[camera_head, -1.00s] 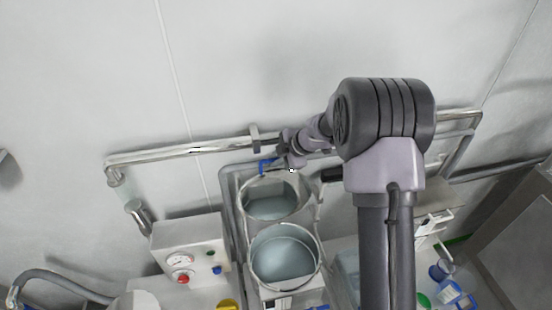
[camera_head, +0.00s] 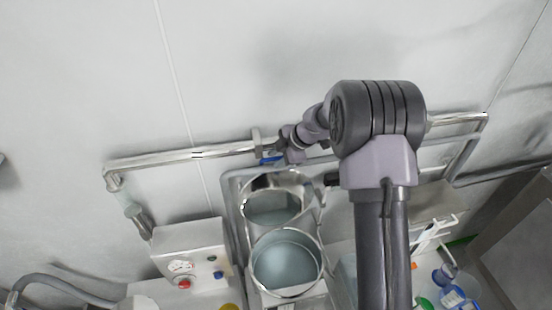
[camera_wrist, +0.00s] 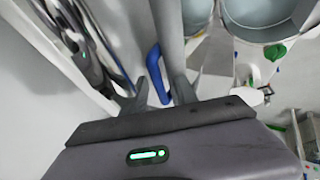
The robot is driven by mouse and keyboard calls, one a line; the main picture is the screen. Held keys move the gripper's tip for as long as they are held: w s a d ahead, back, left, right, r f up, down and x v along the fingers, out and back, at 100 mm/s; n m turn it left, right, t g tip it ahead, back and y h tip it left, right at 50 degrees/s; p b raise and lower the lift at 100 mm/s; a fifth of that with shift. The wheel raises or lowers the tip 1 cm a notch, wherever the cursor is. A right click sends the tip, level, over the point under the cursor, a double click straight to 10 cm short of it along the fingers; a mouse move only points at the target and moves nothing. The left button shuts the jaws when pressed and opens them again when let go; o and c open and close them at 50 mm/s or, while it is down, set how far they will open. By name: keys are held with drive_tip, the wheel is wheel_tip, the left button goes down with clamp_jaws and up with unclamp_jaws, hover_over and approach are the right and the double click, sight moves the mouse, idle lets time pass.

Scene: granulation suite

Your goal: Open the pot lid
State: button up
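Two round steel vessel shapes stand one behind the other in the head view. The front one is an open pot (camera_head: 288,265) with a pale blue-grey inside. The rear one (camera_head: 274,211) shows a similar pale inside; I cannot tell whether it is a raised lid or a second pot. My gripper (camera_head: 283,157) is behind the rear shape, by the wall pipe and a blue handle (camera_head: 270,160). In the wrist view my gripper (camera_wrist: 157,92) has its fingers apart, with the blue handle (camera_wrist: 156,72) between them. Contact with the handle is unclear.
A steel pipe (camera_head: 185,152) runs along the wall. A white control box (camera_head: 193,250) with a gauge and buttons stands left of the pots. A white rack (camera_head: 437,232) and blue-capped containers (camera_head: 457,296) are at right.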

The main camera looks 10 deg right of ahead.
drive_tip(key=shift+d+r, duration=0.2)
drive_tip(key=shift+r, duration=0.1)
drive_tip(key=v, duration=1.6)
drive_tip(key=shift+s+r+b, duration=0.25)
drive_tip(key=shift+r+b, duration=0.05)
drive_tip(key=shift+b, duration=0.1)
drive_tip(key=shift+d, duration=0.1)
